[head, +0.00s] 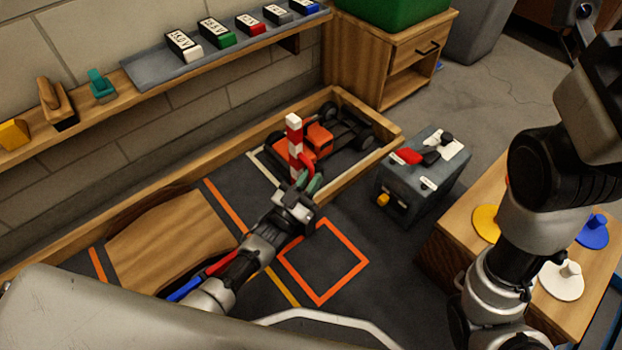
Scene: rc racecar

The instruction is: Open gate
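The gate shows as an upright red-and-white striped post (294,142) at the front of a wood-edged bay. A red part stands out low on the post's right side. An orange and black toy car (322,136) is in the bay behind the post. My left gripper (307,182) is at the foot of the post, close to the red part. Its fingers are small and partly hidden, so I cannot tell whether they are open, shut or touching the gate.
A wooden ramp (172,240) lies left of my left arm. An orange square outline (323,262) marks clear floor. A grey box (420,178) with a red item on top stands right of the bay. A wooden table (560,312) bears colored discs.

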